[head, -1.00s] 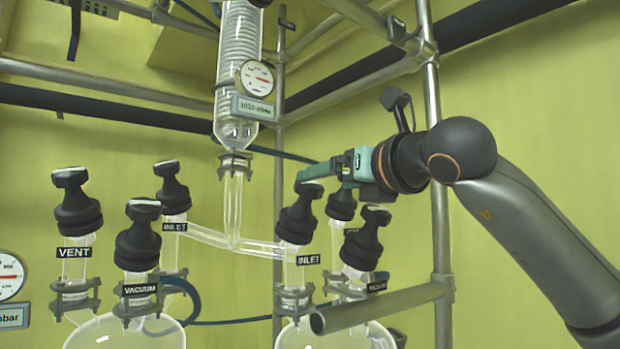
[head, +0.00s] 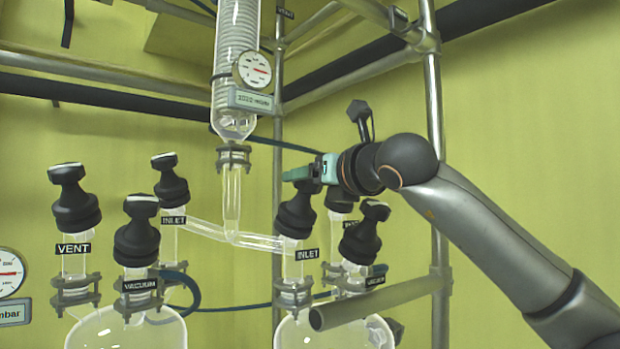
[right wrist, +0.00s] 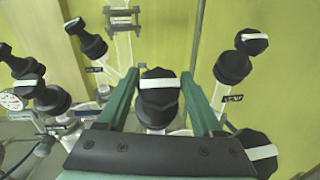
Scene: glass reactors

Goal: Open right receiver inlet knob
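The right receiver inlet knob (head: 297,212) is black with a white stripe on top, above the INLET label (head: 306,254) on the right flask. In the right wrist view the knob (right wrist: 159,98) lies between the two green fingers, with a visible gap on each side. My right gripper (head: 300,174) is open at the knob's top, its fingers pointing left in the head view; it also shows in the right wrist view (right wrist: 160,76). The fingers partly hide the knob's top in the head view. My left gripper is not in view.
Close by are the right vacuum knob (head: 362,240) and another black knob (head: 340,199), partly behind my gripper. A metal rail (head: 380,303) runs in front. The left flask's knobs (head: 136,240) stand left. A glass column with a gauge (head: 252,69) hangs above.

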